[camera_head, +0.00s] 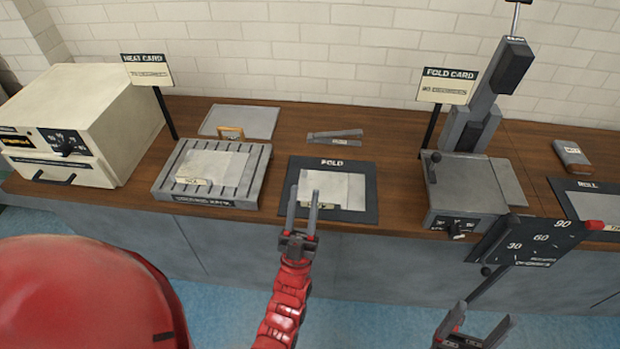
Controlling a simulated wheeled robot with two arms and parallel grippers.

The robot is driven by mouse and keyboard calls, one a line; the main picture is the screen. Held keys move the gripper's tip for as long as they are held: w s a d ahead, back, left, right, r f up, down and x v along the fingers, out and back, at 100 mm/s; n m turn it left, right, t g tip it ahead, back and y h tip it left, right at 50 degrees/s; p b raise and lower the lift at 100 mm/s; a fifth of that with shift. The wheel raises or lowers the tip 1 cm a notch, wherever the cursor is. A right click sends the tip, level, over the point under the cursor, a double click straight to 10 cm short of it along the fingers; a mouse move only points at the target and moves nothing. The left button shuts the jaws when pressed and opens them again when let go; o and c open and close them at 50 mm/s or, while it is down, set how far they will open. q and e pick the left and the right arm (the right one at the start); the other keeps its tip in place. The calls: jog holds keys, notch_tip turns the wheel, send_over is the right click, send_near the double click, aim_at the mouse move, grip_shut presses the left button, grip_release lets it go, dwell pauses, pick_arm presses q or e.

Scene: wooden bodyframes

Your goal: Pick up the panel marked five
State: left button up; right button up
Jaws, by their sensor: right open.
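No panel's mark reads clearly as five. A pale grey panel (345,190) with a small, illegible cream label lies on the black mat marked FOLD (333,163). Another pale panel (222,165), also with a small label, lies on a slotted grey rack (252,180). My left gripper (304,192) is over the left part of the FOLD mat, with a gap between its fingers. Its fingers hide the panel's left edge, and I cannot tell whether they touch it. My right gripper (479,318) is open and empty at the lower right, in front of the bench.
A cream heater box (80,120) stands at the left. A grey folding machine (465,185) with a tall lever and an angle dial (535,245) stands right of the mat. Card posts marked HEAT CARD (147,72) and FOLD CARD (447,86) rise from the bench.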

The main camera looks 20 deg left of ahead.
pick_arm(q)
jog(key=w+a+f+g+p, duration=0.2)
jog(key=w+g, duration=0.2)
jog(key=w, duration=0.8)
jog(key=w+a+f+g+p, duration=0.1)
jog(key=w+a+g, duration=0.25)
jog(key=w, duration=0.85)
jog(key=w+d+f+m+g+h, duration=0.25)
jog(key=w+g, duration=0.25)
jog(key=w, duration=0.3)
jog(key=m+g+h+p, duration=0.2)
jog(key=m+g+p, duration=0.1)
jog(key=m+g, duration=1.3)
send_over(320, 199)
jog(key=s+d, duration=0.2)
jog(key=f+n, duration=0.1)
jog(key=f, duration=0.4)
jog(key=f+n+g, duration=0.1)
jog(key=f, duration=0.5)
jog(key=shift+s+a+g, duration=0.2)
jog(key=shift+g, duration=0.05)
jog(key=f, duration=0.1)
jog(key=f+p, duration=0.2)
jog(key=shift+s+a+f, duration=0.25)
jog(key=shift+s, duration=0.05)
jog(key=shift+f, duration=0.9)
